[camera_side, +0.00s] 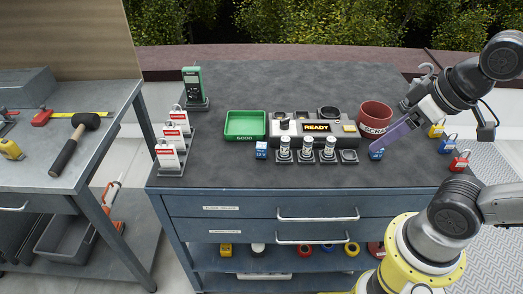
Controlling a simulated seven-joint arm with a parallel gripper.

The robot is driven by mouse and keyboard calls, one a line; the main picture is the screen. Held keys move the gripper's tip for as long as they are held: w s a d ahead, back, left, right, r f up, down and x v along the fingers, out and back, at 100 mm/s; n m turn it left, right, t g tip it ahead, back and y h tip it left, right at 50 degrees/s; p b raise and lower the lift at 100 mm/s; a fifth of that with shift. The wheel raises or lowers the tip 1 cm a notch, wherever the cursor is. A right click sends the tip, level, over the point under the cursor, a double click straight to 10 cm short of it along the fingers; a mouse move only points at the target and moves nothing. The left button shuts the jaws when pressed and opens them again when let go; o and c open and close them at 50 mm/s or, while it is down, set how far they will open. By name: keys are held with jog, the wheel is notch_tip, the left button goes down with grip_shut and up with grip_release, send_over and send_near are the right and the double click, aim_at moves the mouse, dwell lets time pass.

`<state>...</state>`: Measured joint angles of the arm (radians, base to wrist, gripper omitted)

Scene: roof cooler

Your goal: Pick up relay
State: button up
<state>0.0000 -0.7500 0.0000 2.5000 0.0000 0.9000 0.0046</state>
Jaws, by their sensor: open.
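A small blue block (376,154), which looks like a relay, stands on the dark bench top in front of the red scrap bin. My gripper (378,144), with a purple finger, reaches down from the right, its tip just above or beside this block; I cannot tell if they touch. The jaws are open, and only one finger shows clearly. A second, similar blue block (261,150) stands farther left, in front of the green tray.
Several small cylinders (307,148) stand in front of the tester. The red scrap bin (388,116) is close behind my gripper. Padlocks (446,144) hang at the right.

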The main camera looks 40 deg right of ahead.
jog(key=w+r+m, duration=0.6)
jog(key=w+r, duration=0.1)
jog(key=m+g, duration=0.4)
jog(key=g, duration=0.2)
send_over(261, 145)
notch_tip(261, 145, down, 20)
jog(key=shift+w+f, duration=0.1)
jog(key=shift+f, duration=3.05)
grip_shut()
